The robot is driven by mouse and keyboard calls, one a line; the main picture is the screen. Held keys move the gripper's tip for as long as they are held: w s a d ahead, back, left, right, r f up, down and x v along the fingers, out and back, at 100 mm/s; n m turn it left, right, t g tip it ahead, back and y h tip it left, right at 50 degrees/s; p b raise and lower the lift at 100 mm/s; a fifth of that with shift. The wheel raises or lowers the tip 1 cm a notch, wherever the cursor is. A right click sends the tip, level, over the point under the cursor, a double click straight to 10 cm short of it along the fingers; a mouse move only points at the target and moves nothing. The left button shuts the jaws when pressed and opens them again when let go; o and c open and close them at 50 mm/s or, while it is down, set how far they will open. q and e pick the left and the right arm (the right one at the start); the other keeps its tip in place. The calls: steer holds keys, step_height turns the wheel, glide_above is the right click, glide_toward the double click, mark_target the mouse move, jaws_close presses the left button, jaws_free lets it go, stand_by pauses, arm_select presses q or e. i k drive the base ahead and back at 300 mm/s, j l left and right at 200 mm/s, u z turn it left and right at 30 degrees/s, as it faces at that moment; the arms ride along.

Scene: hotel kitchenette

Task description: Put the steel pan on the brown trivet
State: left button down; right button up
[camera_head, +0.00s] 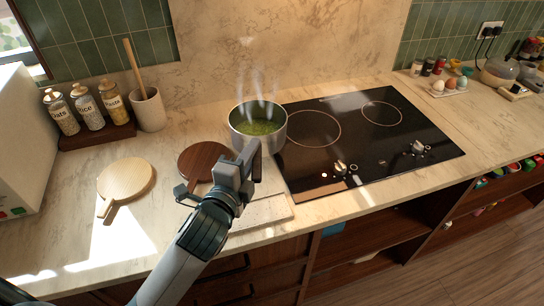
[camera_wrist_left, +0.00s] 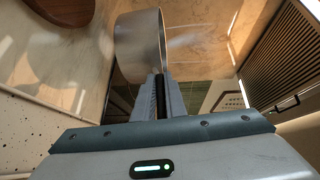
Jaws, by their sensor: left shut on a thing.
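The steel pan (camera_head: 240,127) holds green contents with steam above and is level, at the left edge of the cooktop. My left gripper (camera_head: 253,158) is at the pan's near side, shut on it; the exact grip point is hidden. In the left wrist view the pan's steel wall (camera_wrist_left: 141,45) stands just beyond my left fingers (camera_wrist_left: 160,95). I cannot tell whether the pan is clear of the surface. The round brown trivet (camera_head: 197,158) lies on the counter left of the pan, partly hidden by my gripper. My right gripper is out of view.
A black cooktop (camera_head: 350,165) is at the right. A pale round board (camera_head: 127,178) lies at the left. Labelled jars (camera_head: 88,108) and a utensil crock (camera_head: 148,110) stand at the back left. A pale speckled slab (camera_head: 268,212) lies near the front edge.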

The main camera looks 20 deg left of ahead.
mark_target(199, 171)
steer(key=i+u, duration=0.1)
steer(key=u, duration=0.3)
steer(key=l+u, duration=0.15)
steer(key=u, duration=0.2)
steer(key=i+l+u, duration=0.1)
steer(key=u, duration=0.3)
